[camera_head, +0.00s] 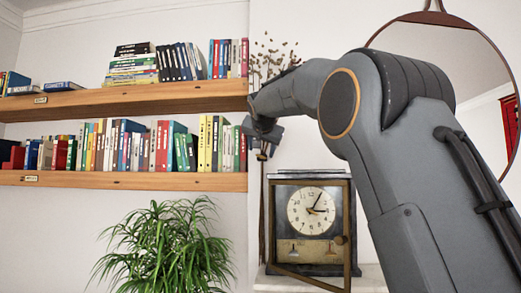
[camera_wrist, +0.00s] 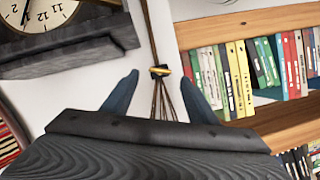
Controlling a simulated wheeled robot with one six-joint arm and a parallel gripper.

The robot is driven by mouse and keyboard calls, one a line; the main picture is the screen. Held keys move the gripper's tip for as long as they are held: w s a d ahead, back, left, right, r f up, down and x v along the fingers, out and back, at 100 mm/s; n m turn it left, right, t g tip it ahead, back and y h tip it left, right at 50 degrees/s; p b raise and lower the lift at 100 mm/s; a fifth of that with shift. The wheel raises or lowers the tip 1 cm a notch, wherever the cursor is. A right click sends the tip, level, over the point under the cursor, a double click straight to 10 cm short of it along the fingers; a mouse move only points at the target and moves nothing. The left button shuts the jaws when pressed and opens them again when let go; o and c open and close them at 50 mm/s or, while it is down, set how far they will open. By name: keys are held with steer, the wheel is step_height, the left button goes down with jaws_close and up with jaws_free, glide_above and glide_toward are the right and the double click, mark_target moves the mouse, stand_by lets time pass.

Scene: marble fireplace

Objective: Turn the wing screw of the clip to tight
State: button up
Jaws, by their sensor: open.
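A small dark clip (camera_wrist: 154,73) with a yellow, brass-like wing screw (camera_wrist: 161,70) sits around a bundle of thin brown stems (camera_wrist: 149,25) in the wrist view. The strands spread out on one side of the clip and run close together on the other. My gripper (camera_wrist: 160,77) is open, its two blue-grey fingers on either side of the clip, with gaps to both. Whether the fingertips reach the screw's depth is unclear. In the head view my gripper (camera_head: 262,143) is beside the stems, above the clock; the clip is too small to make out clearly there.
A mantel clock (camera_head: 312,212) with an open framed glass door stands below my gripper. Two wooden shelves (camera_head: 130,180) of books are at left, a green plant (camera_head: 175,250) below them. Dried twigs (camera_head: 270,58) rise behind my arm; a round mirror (camera_head: 470,60) hangs at right.

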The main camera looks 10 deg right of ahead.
mark_target(261, 157)
steer(key=shift+p+x, duration=0.85)
steer(key=shift+x, duration=0.95)
steer(key=c, duration=1.1)
